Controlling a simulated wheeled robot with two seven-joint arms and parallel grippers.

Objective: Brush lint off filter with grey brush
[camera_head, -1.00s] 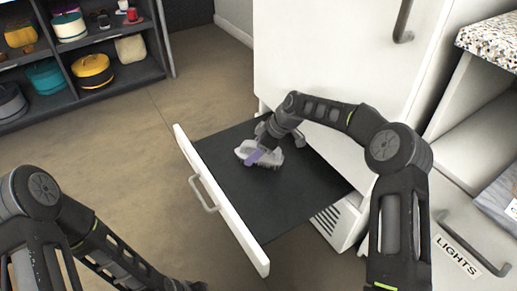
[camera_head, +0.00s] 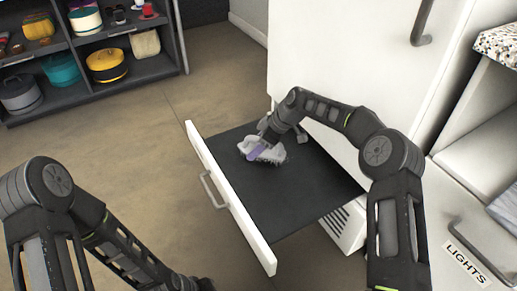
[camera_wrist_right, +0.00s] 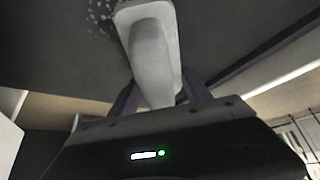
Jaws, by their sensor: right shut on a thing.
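A pale grey brush (camera_head: 255,148) is held low over the dark panel (camera_head: 303,191) lying in the pulled-out drawer. My right gripper (camera_head: 258,152), with purple fingertips, is shut on the brush. In the right wrist view the brush handle (camera_wrist_right: 155,60) runs up between the fingers, with pale specks that look like lint (camera_wrist_right: 98,18) on the dark surface beside it. The dark panel seems to be the filter. I cannot tell whether the bristles touch it. The end of my left arm (camera_head: 200,284) is at the bottom edge, outside the drawer; its fingers are not clear.
The drawer's white front (camera_head: 228,190) with its handle (camera_head: 213,190) stands to the left of the panel. A white cabinet (camera_head: 335,75) rises behind. The floor between is clear.

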